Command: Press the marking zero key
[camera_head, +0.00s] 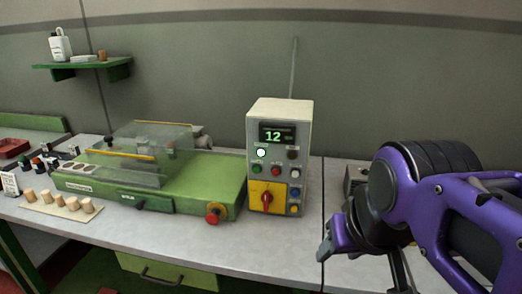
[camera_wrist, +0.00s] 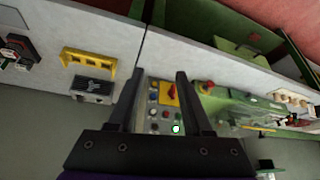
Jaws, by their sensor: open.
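The pale control box (camera_head: 280,155) stands on the bench, with a lit display (camera_head: 284,134) reading 12. A white round spot with a green rim (camera_head: 261,153) marks a key at the upper left of its panel, below the display. The same spot shows green and white in the wrist view (camera_wrist: 176,128). The key's label is too small to read. My gripper (camera_head: 364,262) is at the right of the box, apart from it. In the wrist view its two fingers (camera_wrist: 160,74) are spread and empty, with the box's panel seen between and beyond them.
The panel also carries a red rotary switch (camera_head: 267,198) on a yellow plate and several other buttons. A green machine with a clear cover (camera_head: 150,150) stands left of the box. The bench front before the box is clear.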

